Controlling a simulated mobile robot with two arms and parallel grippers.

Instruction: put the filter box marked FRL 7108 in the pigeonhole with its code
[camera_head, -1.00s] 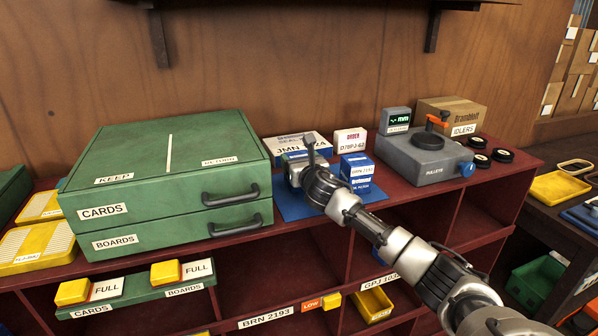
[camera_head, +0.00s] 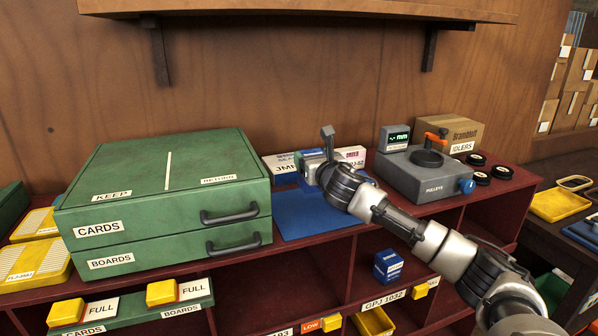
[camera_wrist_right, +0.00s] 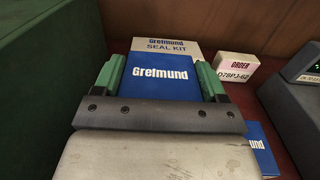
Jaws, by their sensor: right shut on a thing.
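My right gripper (camera_head: 318,168) is shut on a blue filter box (camera_head: 309,174), above the blue mat (camera_head: 300,222) on the shelf top. The wrist view shows the box's blue face, marked Gretmund (camera_wrist_right: 160,72), between the green fingers (camera_wrist_right: 160,80). No code on it is readable. A blue box (camera_head: 387,266) stands in the pigeonhole over the GPJ 1032 label (camera_head: 384,299). Another label reads 193 at its visible end. No label reading FRL 7108 can be made out. My left gripper is not in view.
A green drawer case (camera_head: 165,195) stands left of the mat. A seal kit box (camera_wrist_right: 166,46) and a white ORDER box (camera_wrist_right: 237,68) are behind. A grey pulley device (camera_head: 425,178) stands to the right. Yellow FULL tags (camera_head: 160,293) sit on the lower left ledge.

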